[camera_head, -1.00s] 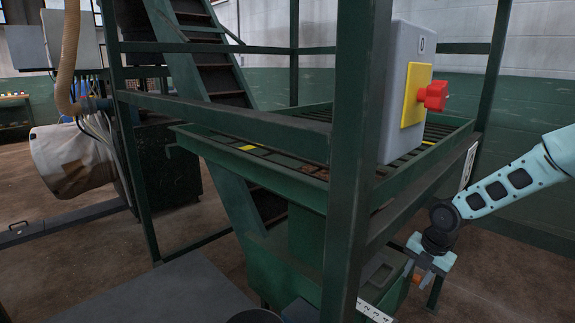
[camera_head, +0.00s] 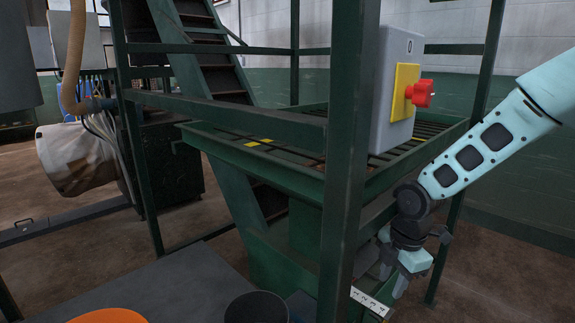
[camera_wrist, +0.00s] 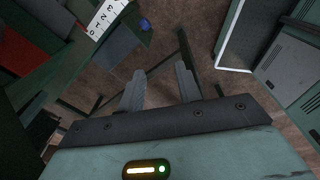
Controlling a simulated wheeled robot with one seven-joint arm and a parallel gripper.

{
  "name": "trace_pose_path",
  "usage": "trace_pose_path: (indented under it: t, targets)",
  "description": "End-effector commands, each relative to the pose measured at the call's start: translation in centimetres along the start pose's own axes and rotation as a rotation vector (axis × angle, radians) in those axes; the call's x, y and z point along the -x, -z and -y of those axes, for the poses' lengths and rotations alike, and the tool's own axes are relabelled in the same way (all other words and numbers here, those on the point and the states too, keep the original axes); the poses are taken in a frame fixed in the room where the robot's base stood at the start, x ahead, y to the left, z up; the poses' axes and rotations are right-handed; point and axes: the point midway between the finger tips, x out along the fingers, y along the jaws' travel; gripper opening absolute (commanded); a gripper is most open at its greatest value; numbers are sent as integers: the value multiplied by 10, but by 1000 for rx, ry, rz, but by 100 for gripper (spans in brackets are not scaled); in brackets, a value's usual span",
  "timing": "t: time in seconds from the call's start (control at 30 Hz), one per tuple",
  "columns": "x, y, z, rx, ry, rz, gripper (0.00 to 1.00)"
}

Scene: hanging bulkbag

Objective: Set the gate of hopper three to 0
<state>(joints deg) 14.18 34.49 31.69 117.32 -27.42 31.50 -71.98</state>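A white number scale (camera_head: 370,303) is low on the green frame, just left of and below my gripper (camera_head: 392,278) in the head view. The scale also shows at the upper left of the wrist view (camera_wrist: 105,18), with dark digits. A small blue knob or tip (camera_wrist: 145,24) is beside its end. I cannot tell whether it belongs to the gate handle. My gripper's two fingers stand apart and empty in the wrist view (camera_wrist: 160,70), below and right of the scale. The gate itself and any pointer on the scale cannot be made out.
A green post (camera_head: 345,150) stands left of my gripper. A grey box with a red switch (camera_head: 420,93) is above it. A black round container (camera_head: 256,307) and an orange disc (camera_head: 108,316) are at the bottom. A white-edged green panel (camera_wrist: 233,35) is at right in the wrist view.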

Motion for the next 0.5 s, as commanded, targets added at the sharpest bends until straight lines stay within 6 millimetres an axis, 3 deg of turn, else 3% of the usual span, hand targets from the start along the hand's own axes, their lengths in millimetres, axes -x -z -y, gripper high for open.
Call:
trace_pose_path:
  t: [0.1,0.2,0.3,0.5]
  targets:
    - [31,50,33,-182,17,26,34]
    - [54,87,70,-388,28,45,34]
    - [72,115,106,-583,31,55,34]
    - [95,148,167,-896,31,54,34]
